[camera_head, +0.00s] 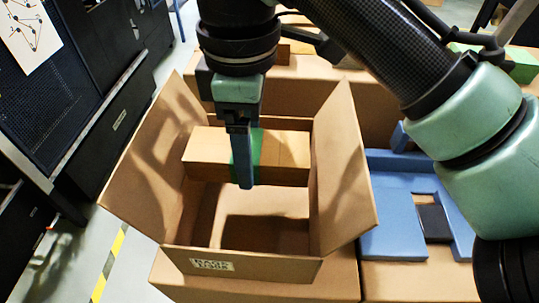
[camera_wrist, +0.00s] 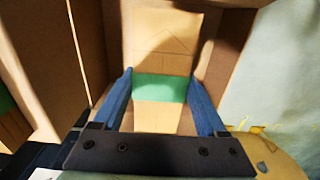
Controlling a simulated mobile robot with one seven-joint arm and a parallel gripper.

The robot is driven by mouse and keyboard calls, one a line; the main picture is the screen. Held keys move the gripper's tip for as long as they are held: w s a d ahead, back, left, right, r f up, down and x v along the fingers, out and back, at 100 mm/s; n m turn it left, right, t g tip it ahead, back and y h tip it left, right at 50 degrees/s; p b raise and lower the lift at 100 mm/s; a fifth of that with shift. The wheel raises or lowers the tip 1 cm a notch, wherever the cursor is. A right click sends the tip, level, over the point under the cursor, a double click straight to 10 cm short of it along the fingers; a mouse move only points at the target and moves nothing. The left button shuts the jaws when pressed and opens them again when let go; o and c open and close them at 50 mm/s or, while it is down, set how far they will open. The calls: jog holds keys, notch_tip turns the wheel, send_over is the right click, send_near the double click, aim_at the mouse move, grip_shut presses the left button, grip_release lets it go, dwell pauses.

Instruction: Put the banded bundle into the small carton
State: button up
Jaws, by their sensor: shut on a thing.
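The banded bundle (camera_head: 285,152) is a long brown block with a green band around its middle. My gripper (camera_head: 245,183) is shut on it across the band, with blue fingers. In the wrist view my gripper (camera_wrist: 163,78) has a finger on each side of the green band (camera_wrist: 160,88). The small carton (camera_head: 213,265) stands open with its side flaps spread up and out. The bundle is held level over the back part of its opening, between the flaps. A dark shadow lies on the carton floor below. I cannot tell whether the bundle touches a flap.
A blue foam tray (camera_head: 395,240) with a dark flat piece (camera_head: 434,222) lies to the right. Brown boxes stand behind and beneath the carton. Black cabinets (camera_head: 125,110) stand at the left, beside floor with a yellow-black stripe (camera_head: 108,265). The carton's front half is empty.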

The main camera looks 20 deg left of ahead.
aim_at(255, 207)
notch_tip(255, 207, down, 10)
jog(key=shift+w+f+p, duration=0.1)
jog(key=shift+f+p, duration=0.15)
jog(key=shift+p, duration=0.2)
jog(key=shift+f, duration=0.2)
jog(key=o, duration=1.4)
jog(key=shift+o, duration=0.2)
jog(key=shift+r, duration=0.15)
notch_tip(255, 207, up, 12)
jog(key=shift+r+b, duration=0.1)
jog(key=shift+b, duration=0.4)
